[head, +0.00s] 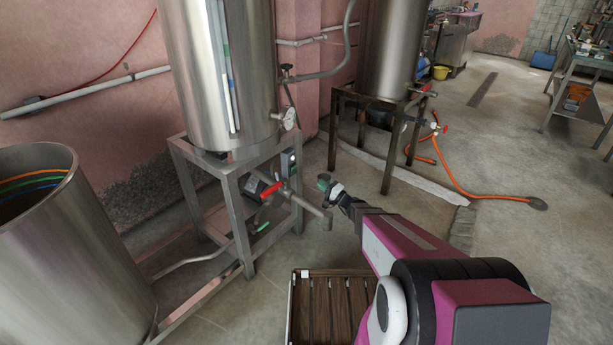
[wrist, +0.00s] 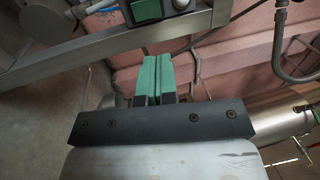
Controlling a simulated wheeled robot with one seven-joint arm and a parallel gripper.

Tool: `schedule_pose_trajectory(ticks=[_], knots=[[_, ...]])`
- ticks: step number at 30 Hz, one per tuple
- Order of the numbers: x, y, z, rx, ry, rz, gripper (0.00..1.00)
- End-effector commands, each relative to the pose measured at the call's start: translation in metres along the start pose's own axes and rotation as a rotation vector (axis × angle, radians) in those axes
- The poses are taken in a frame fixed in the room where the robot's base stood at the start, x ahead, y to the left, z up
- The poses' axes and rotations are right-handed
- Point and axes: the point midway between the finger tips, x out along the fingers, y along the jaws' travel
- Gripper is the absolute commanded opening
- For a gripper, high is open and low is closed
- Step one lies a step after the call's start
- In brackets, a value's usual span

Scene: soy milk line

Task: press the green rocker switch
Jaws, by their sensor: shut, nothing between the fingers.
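The green rocker switch (wrist: 147,9) shows at the top edge of the wrist view, cut off by the frame. It sits in a dark box on a steel frame bar, with a round light-coloured part beside it. In the head view the switch box (head: 288,163) is small, on the upper part of the tank stand's right leg; the rocker's position is too small to tell. My gripper (wrist: 152,76) is shut and empty, its green fingertips together. In the head view my gripper (head: 324,183) is right of and a little below the box, apart from it.
The steel stand (head: 241,208) carries a large tank (head: 220,75). A pipe with a red-handled valve (head: 271,190) juts from the stand towards my gripper. A slatted wooden crate (head: 331,306) is below my arm. An orange hose (head: 462,188) lies on open floor to the right.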

Motion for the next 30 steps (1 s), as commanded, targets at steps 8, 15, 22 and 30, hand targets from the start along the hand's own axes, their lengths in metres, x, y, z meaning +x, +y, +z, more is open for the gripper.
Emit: schedule_pose_trajectory(ticks=[8,15,22,30], knots=[[0.042,0.001,-0.001,0.000,-0.002,-0.001,0.00],[0.087,0.001,-0.001,0.000,-0.002,-0.001,0.00],[0.121,0.001,-0.001,0.000,-0.001,0.000,0.00],[0.137,0.000,0.000,0.000,0.000,0.000,0.00]])
